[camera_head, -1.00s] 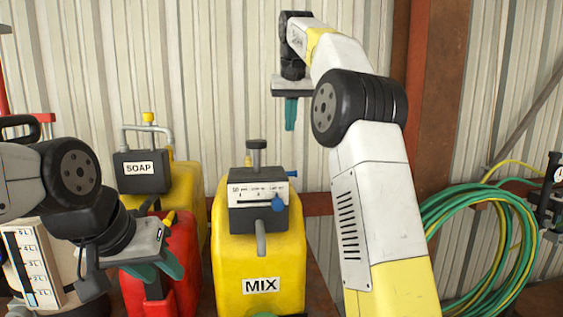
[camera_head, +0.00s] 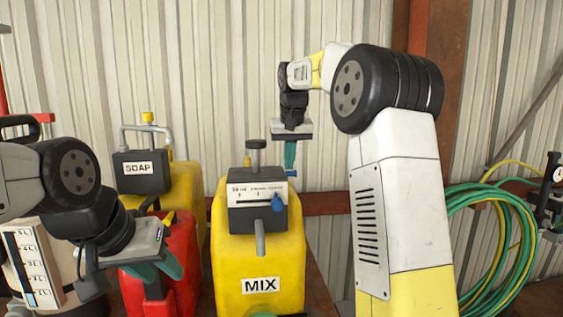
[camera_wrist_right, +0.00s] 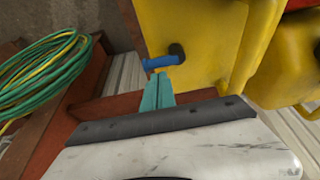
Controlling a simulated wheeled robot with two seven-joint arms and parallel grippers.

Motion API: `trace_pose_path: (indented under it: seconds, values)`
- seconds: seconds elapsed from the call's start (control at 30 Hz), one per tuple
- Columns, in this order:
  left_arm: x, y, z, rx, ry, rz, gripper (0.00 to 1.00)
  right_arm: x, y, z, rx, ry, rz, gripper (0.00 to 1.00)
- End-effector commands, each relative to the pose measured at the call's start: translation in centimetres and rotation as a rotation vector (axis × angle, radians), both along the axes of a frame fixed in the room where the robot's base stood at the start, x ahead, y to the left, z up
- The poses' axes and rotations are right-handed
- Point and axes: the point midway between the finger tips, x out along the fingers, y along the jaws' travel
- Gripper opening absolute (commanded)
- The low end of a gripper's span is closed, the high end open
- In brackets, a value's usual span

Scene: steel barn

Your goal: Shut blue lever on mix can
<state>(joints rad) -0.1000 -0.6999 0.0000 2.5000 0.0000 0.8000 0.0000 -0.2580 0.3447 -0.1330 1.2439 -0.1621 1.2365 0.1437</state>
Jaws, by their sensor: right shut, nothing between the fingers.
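The yellow mix can (camera_head: 230,270), labelled MIX, stands upright in the middle of the head view. A blue lever (camera_wrist_right: 162,63) on a black pivot sticks out from the can's side in the right wrist view. In the head view only a bit of the lever (camera_head: 292,174) shows at the can's upper right. My right gripper (camera_head: 290,166) is shut and empty, its teal fingers pointing down close to the lever. In the wrist view its fingertips (camera_wrist_right: 157,82) are just below the lever; I cannot tell whether they touch. My left gripper (camera_head: 165,268) hangs at the lower left, fingers partly visible.
A blue slider knob (camera_head: 278,203) sits on the can's front gauge. A red can (camera_head: 180,245) and a yellow SOAP can (camera_head: 187,182) stand left of the mix can. Green and yellow hoses (camera_head: 490,240) hang at the right. A corrugated wall (camera_head: 220,60) closes the back.

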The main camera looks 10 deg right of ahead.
Motion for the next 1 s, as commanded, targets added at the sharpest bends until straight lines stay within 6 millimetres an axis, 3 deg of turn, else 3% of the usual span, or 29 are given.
trace_pose_path:
  seconds: [1.0]
  values:
    - [0.0,0.0,0.0,0.0,0.0,0.0,0.36,-0.47,-0.08,-0.06,0.0,0.0,-0.099,0.0]
